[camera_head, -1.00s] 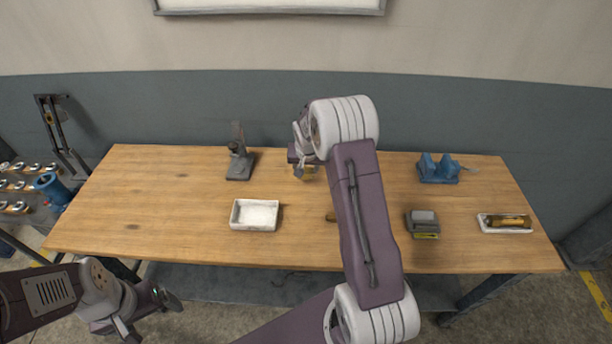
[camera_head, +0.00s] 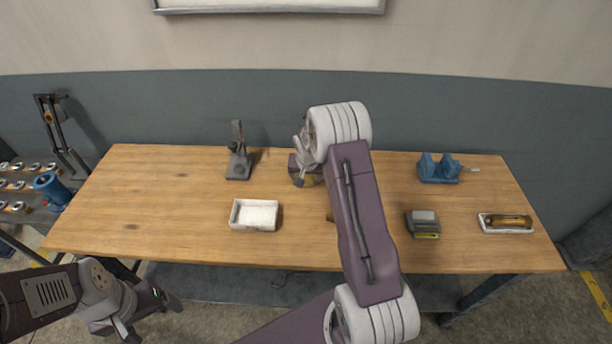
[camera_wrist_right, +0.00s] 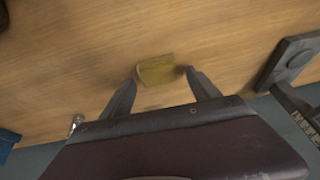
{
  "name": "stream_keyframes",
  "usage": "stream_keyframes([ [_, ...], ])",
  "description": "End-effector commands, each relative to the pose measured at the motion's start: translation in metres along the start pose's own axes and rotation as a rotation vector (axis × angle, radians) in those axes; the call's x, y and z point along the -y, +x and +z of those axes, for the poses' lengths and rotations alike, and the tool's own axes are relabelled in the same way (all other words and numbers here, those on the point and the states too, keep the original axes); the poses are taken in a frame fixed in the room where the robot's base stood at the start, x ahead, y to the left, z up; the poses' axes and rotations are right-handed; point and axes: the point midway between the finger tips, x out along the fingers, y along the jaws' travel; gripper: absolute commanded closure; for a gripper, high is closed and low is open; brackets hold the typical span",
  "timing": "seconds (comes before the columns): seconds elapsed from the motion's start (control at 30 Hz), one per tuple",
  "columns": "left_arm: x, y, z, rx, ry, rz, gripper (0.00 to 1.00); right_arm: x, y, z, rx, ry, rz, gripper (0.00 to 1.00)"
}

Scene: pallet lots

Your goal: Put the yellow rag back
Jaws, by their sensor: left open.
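The yellow rag (camera_wrist_right: 156,69) lies on the wooden bench and shows between and just beyond the fingertips of my right gripper (camera_wrist_right: 163,77) in the right wrist view. Those fingers are spread apart, with nothing clearly gripped. In the head view my right gripper (camera_head: 304,176) is low over the back middle of the bench, and the arm hides much of that spot. My left gripper (camera_head: 150,316) is open and empty in front of the bench's left part.
A white tray (camera_head: 235,215) stands empty on the bench (camera_head: 160,200). A grey stand (camera_head: 238,165) is behind it. To the right are a blue holder (camera_head: 438,170), a grey block (camera_head: 423,217) with a yellow-green front, and a brown roll (camera_head: 509,221) in a small tray. The bench's left is clear.

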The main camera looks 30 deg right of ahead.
Motion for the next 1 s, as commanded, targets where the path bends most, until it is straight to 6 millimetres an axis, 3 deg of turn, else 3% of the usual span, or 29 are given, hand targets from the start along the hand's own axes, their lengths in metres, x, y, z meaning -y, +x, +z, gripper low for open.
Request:
stream_keyframes([
  [0.17, 0.000, -0.004, 0.000, 0.000, 0.000, 0.000, 0.14, 0.000, -0.012, -0.003, -0.002, 0.000, 0.000, 0.29],
  [0.6, 0.000, -0.008, -0.001, 0.000, 0.000, 0.000, 0.14, 0.001, -0.109, -0.002, -0.003, 0.000, -0.001, 0.29],
  [0.87, 0.000, -0.009, -0.001, 0.000, 0.000, 0.000, 0.14, 0.000, -0.124, -0.001, 0.001, -0.002, 0.000, 0.29],
  [0.93, 0.000, -0.009, -0.001, 0.000, 0.000, 0.000, 0.14, 0.005, -0.128, 0.013, 0.019, -0.032, -0.006, 0.29],
  [0.97, 0.000, -0.009, -0.001, 0.000, 0.000, 0.000, 0.14, 0.009, -0.133, 0.027, 0.037, -0.061, -0.013, 0.29],
  [1.0, 0.000, -0.009, -0.001, 0.000, 0.000, 0.000, 0.14, 0.014, -0.141, 0.054, 0.071, -0.119, -0.023, 0.29],
])
